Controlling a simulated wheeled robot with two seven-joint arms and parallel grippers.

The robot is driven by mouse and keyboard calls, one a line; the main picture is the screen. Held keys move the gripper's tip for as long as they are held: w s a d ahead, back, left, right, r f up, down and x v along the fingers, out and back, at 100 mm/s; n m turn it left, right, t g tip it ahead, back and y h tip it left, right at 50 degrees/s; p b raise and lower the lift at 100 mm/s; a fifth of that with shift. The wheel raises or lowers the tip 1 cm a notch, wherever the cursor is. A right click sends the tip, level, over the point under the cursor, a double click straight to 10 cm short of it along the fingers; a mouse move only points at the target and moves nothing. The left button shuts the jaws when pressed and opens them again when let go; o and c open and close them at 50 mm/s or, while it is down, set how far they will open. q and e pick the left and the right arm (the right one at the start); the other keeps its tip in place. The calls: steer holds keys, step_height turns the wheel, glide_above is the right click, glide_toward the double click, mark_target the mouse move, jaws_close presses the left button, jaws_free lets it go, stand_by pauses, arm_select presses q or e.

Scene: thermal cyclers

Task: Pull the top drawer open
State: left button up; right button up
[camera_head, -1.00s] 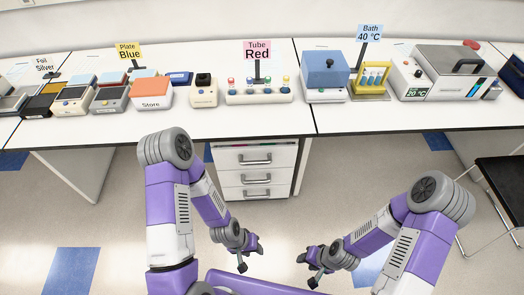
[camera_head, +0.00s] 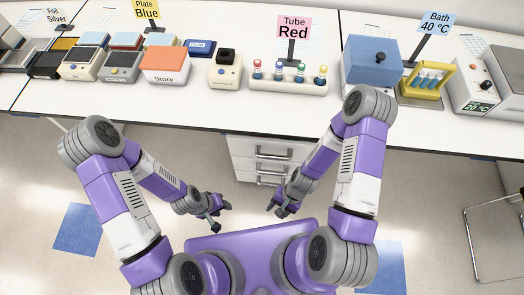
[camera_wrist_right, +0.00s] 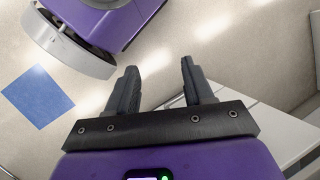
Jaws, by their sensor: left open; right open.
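A white drawer unit (camera_head: 238,158) stands under the bench. Its top drawer (camera_head: 262,150) has a grey bar handle (camera_head: 274,154) and looks closed; my right arm hides part of the unit's right side. My left gripper (camera_head: 222,207) is open and empty, in front of and below the drawers, to the left. My right gripper (camera_head: 276,210) is open and empty, in front of the unit and apart from the handle. In the right wrist view the two dark fingers of my right gripper (camera_wrist_right: 160,85) are spread with only floor between them.
The white bench (camera_head: 190,108) carries a Store box (camera_head: 165,66), a tube rack (camera_head: 290,85), a blue-lidded bath (camera_head: 370,65) and a yellow rack (camera_head: 428,82). A metal-framed chair (camera_head: 490,225) is at the right. The floor before the drawers is open.

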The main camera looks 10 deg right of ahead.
mark_target(273, 157)
steer(key=w+a+f+m+y+b, duration=0.1)
steer(key=a+f+m+y, duration=0.15)
steer(key=m+y, duration=0.45)
steer(key=a+f+m+y+b, duration=0.2)
steer(key=a+m, duration=0.2)
steer(key=m, duration=0.6)
steer(key=w+d+f+m+t+h+b, duration=0.1)
steer(key=w+d+f+m+t+h, duration=0.1)
steer(key=w+d+m+t, duration=0.6)
steer(key=w+d+f+m+t+h+b, duration=0.15)
steer(key=w+d+m+t, duration=0.35)
steer(key=w+m+t, duration=0.75)
steer(key=a+m, duration=0.1)
steer(key=w+a+r+m+g, duration=0.1)
steer(key=a, duration=0.1)
steer(key=shift+w+g, duration=0.15)
steer(key=shift+g, duration=0.1)
steer(key=shift+w+a+r+b, duration=0.2)
steer(key=shift+w+a+b, duration=0.1)
steer(key=shift+w, duration=0.25)
jaws_close()
